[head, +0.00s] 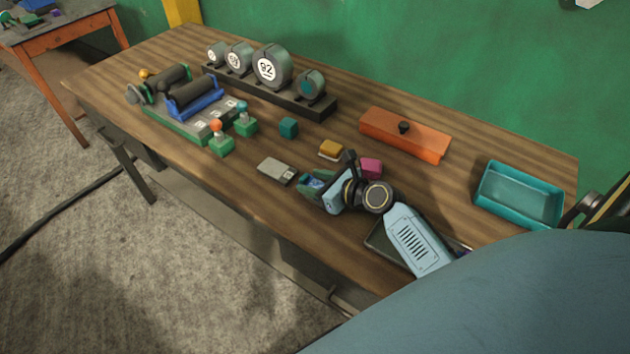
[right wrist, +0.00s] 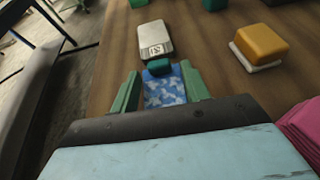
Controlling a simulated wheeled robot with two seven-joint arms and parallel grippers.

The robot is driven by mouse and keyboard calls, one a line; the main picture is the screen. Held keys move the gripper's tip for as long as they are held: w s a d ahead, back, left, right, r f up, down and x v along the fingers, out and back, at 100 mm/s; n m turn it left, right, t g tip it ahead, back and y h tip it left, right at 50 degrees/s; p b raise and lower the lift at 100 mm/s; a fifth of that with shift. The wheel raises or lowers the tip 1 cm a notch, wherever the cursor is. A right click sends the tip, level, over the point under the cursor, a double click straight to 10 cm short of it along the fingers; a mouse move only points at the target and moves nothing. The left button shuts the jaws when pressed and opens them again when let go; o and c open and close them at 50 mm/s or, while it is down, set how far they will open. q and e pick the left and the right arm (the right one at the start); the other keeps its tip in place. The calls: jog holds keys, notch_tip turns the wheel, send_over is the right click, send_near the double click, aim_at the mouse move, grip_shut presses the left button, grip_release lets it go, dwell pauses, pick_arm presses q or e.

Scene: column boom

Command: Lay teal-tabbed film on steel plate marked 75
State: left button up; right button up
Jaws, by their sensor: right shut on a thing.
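A loose steel plate (head: 277,170) lies flat on the wooden bench, and its small label is too small to read surely. It also shows in the right wrist view (right wrist: 154,38), label end toward me. My right gripper (head: 316,185) is shut on a blue-and-white patterned film (right wrist: 164,92) with a teal tab (right wrist: 158,68). The green fingers (right wrist: 161,93) stand on both sides of the film. The tab points at the plate's near edge; I cannot tell whether they touch or how high the film is. My left gripper is not in view.
A yellow block on a white pad (head: 331,149), a magenta block (head: 370,168) and a teal cube (head: 288,127) are nearby. A green roller fixture (head: 190,122), weights rack (head: 290,100), orange lidded box (head: 405,134) and teal tray (head: 520,194) stand farther off.

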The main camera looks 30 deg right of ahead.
jog(key=shift+f+p, duration=0.15)
jog(key=shift+p, duration=0.4)
dwell(1.1)
jog(key=o, duration=1.5)
jog(key=shift+s, duration=0.1)
jog(key=shift+r+p, duration=3.55)
jog(key=shift+p, duration=0.6)
jog(key=shift+f, duration=0.1)
